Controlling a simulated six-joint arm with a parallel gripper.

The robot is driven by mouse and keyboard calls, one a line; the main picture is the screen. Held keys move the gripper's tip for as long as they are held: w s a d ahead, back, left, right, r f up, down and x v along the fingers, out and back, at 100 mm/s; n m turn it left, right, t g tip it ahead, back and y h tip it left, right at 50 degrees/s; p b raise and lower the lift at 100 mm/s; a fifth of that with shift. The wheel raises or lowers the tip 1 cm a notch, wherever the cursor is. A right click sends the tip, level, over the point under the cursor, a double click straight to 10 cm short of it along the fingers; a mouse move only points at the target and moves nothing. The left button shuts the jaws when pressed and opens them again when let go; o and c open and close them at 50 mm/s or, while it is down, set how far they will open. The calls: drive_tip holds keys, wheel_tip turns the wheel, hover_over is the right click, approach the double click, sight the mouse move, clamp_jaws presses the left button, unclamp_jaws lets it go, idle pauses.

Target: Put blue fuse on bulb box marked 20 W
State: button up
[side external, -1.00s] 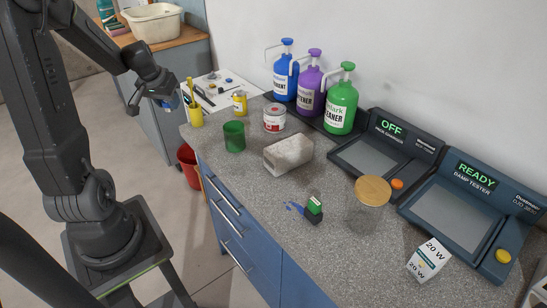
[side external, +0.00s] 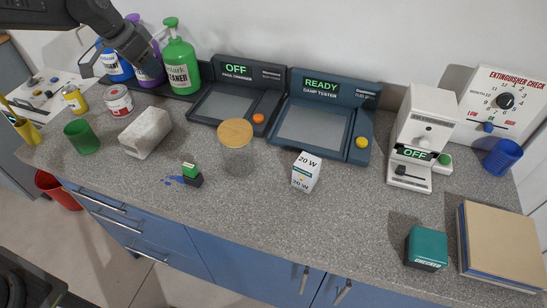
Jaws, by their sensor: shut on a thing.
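The bulb box marked 20 W (side external: 306,172) is a small white box with dark lettering, upright on the grey counter right of the wooden-lidded jar. My gripper (side external: 135,58) is at the upper left, raised in front of the blue and purple bottles and well left of the box. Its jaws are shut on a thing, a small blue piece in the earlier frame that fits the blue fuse. In the current view it is hard to tell apart from the bottles behind.
A glass jar with wooden lid (side external: 235,133), a green-and-black stamp (side external: 192,175) and a white block (side external: 146,132) stand left of the box. Damp tester (side external: 318,122) is behind. Counter right of the box is clear up to the teal checker stamp (side external: 427,248).

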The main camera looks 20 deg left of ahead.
drive_tip(key=d+r+m+h, duration=0.1)
drive_tip(key=d+m, duration=0.3)
drive_tip(key=d, duration=1.1)
drive_tip(key=m+g+h, duration=0.1)
drive_tip(key=m+g, duration=0.1)
drive_tip(key=m, duration=0.1)
hover_over(316, 160)
drive_tip(key=a, duration=0.2)
drive_tip(key=f, duration=0.5)
drive_tip(key=shift+s+f, duration=0.1)
drive_tip(key=shift+s, duration=0.25)
drive_tip(key=shift+s+d+f, duration=0.1)
drive_tip(key=shift+d+f, duration=0.2)
drive_tip(key=shift+d, duration=0.05)
drive_tip(key=shift+f, duration=1.9)
drive_tip(key=shift+f, duration=0.15)
drive_tip(key=o, duration=0.9)
